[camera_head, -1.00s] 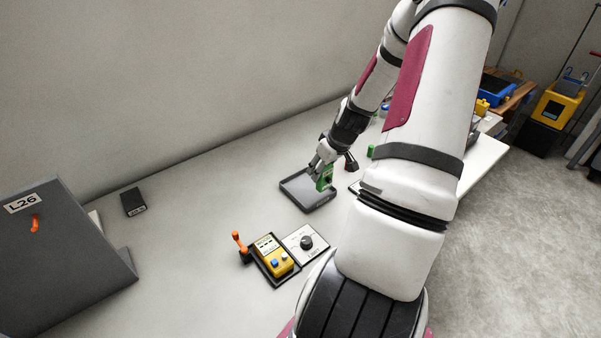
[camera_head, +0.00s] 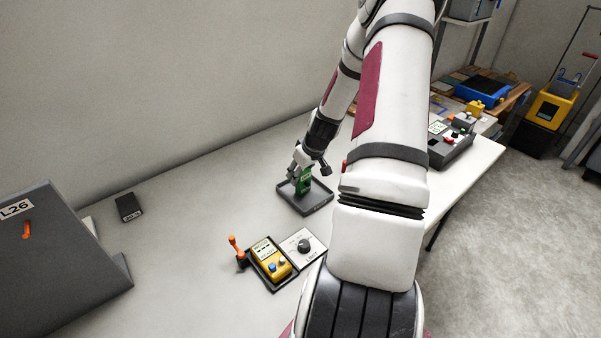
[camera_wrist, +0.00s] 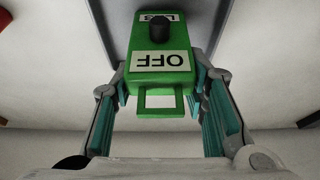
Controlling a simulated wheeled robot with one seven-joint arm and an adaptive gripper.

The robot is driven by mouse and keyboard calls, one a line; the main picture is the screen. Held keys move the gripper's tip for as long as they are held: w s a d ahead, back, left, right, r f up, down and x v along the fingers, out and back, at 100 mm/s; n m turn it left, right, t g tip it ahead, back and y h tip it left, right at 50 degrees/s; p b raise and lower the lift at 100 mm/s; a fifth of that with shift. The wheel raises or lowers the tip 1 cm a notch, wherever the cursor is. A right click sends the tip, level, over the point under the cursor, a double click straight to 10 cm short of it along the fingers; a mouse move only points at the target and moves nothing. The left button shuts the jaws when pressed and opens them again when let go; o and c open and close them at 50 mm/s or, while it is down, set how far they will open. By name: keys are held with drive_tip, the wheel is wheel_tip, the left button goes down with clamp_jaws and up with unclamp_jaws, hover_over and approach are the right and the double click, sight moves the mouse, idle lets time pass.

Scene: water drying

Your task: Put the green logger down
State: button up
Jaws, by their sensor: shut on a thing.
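The green logger (camera_head: 303,181) is in my gripper (camera_head: 299,177), over the shallow dark grey tray (camera_head: 317,207) on the table. In the wrist view the logger (camera_wrist: 160,67) sits between the teal finger pads of my gripper (camera_wrist: 168,100). It shows an OFF label, a black knob and a green loop handle on the near end. The grey tray surface lies behind it. I cannot tell whether the logger's base touches the tray floor.
A yellow meter (camera_head: 269,258) in a dark holder, an orange-handled lever (camera_head: 236,247) and a white dial panel (camera_head: 304,246) stand in front of the tray. A small black box (camera_head: 129,207) and a grey L26 panel (camera_head: 55,262) are at left. A grey control box (camera_head: 452,149) is at right.

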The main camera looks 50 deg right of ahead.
drive_tip(key=o, duration=1.3)
drive_tip(key=shift+f, duration=0.15)
